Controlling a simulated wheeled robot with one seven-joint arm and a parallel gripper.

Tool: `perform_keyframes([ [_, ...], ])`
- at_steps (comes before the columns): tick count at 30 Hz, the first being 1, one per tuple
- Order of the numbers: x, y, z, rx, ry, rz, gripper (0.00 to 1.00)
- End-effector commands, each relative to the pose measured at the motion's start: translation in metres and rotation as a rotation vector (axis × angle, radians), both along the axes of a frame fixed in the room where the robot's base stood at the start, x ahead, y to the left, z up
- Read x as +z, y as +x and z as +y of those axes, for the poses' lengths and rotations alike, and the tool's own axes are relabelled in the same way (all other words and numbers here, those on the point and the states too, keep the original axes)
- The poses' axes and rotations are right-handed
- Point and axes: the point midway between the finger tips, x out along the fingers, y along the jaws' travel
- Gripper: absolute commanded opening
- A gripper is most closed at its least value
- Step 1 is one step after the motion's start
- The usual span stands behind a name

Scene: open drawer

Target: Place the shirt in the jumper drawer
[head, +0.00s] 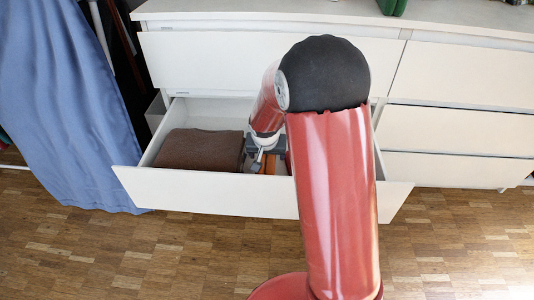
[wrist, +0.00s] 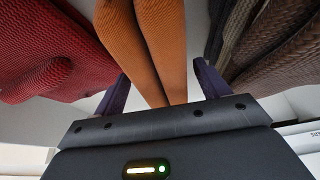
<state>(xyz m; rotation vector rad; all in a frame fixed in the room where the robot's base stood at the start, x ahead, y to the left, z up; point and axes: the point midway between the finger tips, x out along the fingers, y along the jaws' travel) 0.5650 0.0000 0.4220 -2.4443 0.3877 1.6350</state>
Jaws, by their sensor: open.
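The white drawer (head: 215,191) is pulled open below the dresser top. My gripper (head: 258,160) is down inside it, open, with its fingers apart in the wrist view (wrist: 160,72). An orange folded garment (wrist: 165,35), which may be the shirt, shows between the fingers; I cannot tell whether they touch it. A bit of it shows in the head view (head: 270,168). A brown folded garment (head: 200,150) lies left of my gripper in the drawer and on the right in the wrist view (wrist: 285,50). A red garment (wrist: 45,50) lies on the other side, hidden behind my arm in the head view.
Closed drawers (head: 455,130) stand to the right and another (head: 215,63) is above the open one. A blue cloth (head: 65,100) hangs at the left. A green object (head: 392,6) is on the dresser top. The wooden floor (head: 150,255) in front is clear.

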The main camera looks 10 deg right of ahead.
Motion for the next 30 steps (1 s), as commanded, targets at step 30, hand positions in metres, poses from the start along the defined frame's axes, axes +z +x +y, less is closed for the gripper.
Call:
perform_keyframes([
  [30,0.193,-0.148,-0.003,0.108,-0.005,-0.046,0.74],
])
